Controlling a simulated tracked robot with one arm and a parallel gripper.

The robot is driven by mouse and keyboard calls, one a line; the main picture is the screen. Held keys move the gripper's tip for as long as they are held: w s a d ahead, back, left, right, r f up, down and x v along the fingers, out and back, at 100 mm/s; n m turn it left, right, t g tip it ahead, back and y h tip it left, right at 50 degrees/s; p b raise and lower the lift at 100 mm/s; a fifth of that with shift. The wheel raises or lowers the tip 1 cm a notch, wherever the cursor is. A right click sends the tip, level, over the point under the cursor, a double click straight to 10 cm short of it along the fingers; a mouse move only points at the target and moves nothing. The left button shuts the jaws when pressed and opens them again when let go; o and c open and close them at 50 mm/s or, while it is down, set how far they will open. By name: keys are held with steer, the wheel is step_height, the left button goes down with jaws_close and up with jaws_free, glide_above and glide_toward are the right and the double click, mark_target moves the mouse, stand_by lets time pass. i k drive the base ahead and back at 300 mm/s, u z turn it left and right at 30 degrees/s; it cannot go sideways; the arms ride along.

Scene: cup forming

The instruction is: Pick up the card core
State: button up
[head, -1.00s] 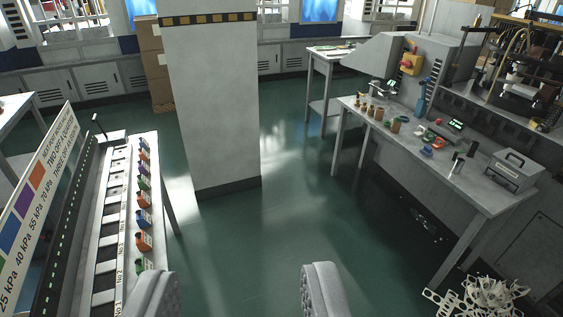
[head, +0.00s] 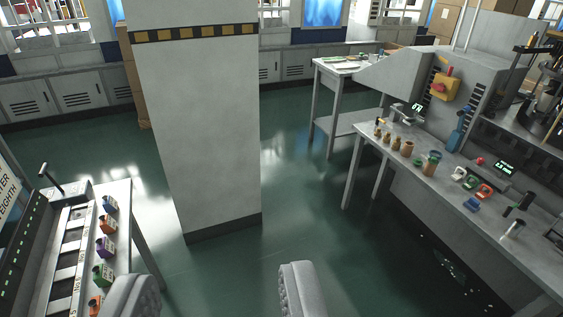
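My gripper (head: 218,292) shows as two grey padded fingers at the bottom edge, wide apart with only green floor between them. It is open and empty, well short of the right-hand workbench. Several small brown cylinders stand in a row on that bench. A wider brown cylinder (head: 430,166) stands just right of the row, with something green beside or behind it. I cannot tell which of these brown pieces is the card core at this size.
A white pillar (head: 195,130) stands ahead, left of centre. The grey workbench (head: 462,205) is on the right, with a machine (head: 437,80) behind it. Green floor (head: 300,215) lies open between pillar and workbench.

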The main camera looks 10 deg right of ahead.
mark_target(408, 146)
steer(key=z, duration=0.2)
steer(key=i, duration=1.35)
steer(key=z, duration=0.7)
steer(key=i, duration=1.6)
steer(key=z, duration=0.8)
steer(key=i, duration=0.55)
steer(key=z, duration=0.1)
